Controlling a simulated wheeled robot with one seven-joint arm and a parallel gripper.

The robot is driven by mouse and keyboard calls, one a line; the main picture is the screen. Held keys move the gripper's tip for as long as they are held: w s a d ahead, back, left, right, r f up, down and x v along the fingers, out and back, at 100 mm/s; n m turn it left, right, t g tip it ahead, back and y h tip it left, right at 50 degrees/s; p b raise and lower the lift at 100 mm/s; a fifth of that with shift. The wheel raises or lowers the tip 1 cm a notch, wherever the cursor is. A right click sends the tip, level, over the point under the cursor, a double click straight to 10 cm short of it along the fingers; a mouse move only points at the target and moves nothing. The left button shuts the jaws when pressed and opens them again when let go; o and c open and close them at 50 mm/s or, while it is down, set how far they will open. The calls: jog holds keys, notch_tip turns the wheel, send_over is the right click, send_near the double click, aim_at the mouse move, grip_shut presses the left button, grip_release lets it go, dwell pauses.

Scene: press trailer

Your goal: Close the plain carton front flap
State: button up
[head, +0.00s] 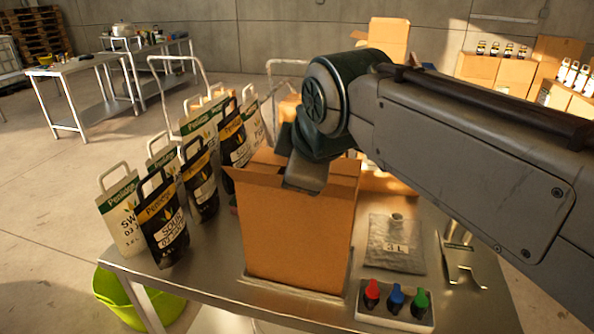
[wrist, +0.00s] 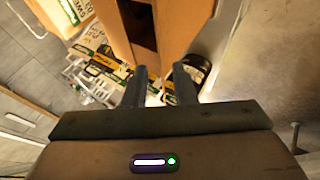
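The plain brown carton (head: 297,240) stands upright on the metal table in the head view, with its top at least partly open. A flap (head: 252,176) shows at its upper left edge. I cannot make out clearly which flap is the front one, as my arm hides part of the top. My gripper (head: 305,172) is over the carton's top edge, its fingers mostly hidden there. In the wrist view the carton (wrist: 180,22) shows with a dark gap, above my gripper (wrist: 159,82). The two fingers are apart, with nothing seen held between them. Contact with the carton cannot be told.
Several paper bags with handles (head: 160,220) stand left of the carton. A grey pouch (head: 396,245) and a holder with red, blue and green items (head: 395,305) lie to its right and front right. A green tub (head: 120,300) is below the table's left edge.

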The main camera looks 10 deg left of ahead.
jog(key=x, duration=0.7)
jog(key=shift+w+f, duration=0.1)
jog(key=shift+f, duration=0.05)
grip_shut()
